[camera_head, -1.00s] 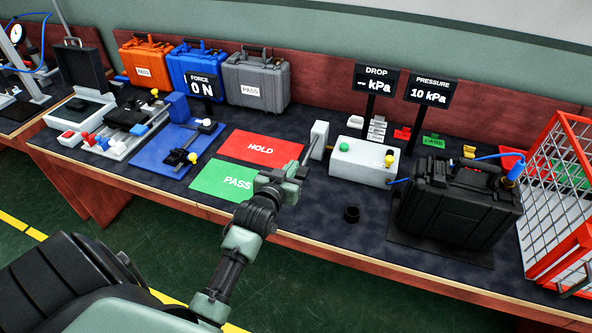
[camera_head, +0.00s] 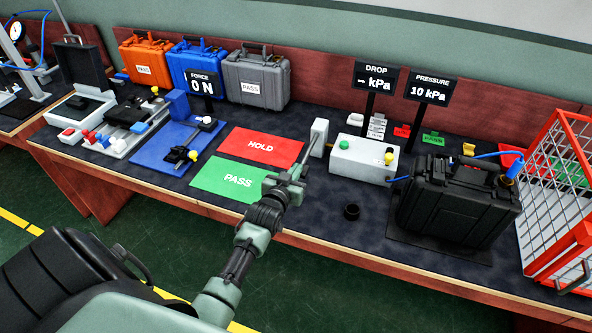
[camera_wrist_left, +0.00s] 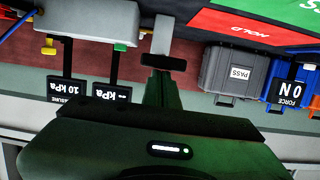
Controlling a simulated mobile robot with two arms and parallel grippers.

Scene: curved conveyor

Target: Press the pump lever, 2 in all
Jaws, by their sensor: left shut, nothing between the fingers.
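The white pump box (camera_head: 364,161) stands on the dark bench mat, with a green and a yellow knob on it. A pale upright paddle (camera_head: 319,137), which looks like the pump lever, stands at its left end. My left gripper (camera_head: 302,165) is shut and empty, close in front of the paddle; I cannot tell whether it touches. In the left wrist view, which is upside down, the paddle (camera_wrist_left: 162,34) shows just beyond my dark fingers (camera_wrist_left: 163,63). The pressure sign (camera_head: 430,88) reads 10 kPa. My right gripper is not in view.
A black case (camera_head: 458,211) with a blue hose stands right of the pump, and a red wire basket (camera_head: 562,200) beyond it. Green PASS (camera_head: 232,180) and red HOLD (camera_head: 262,146) mats lie flat to the left.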

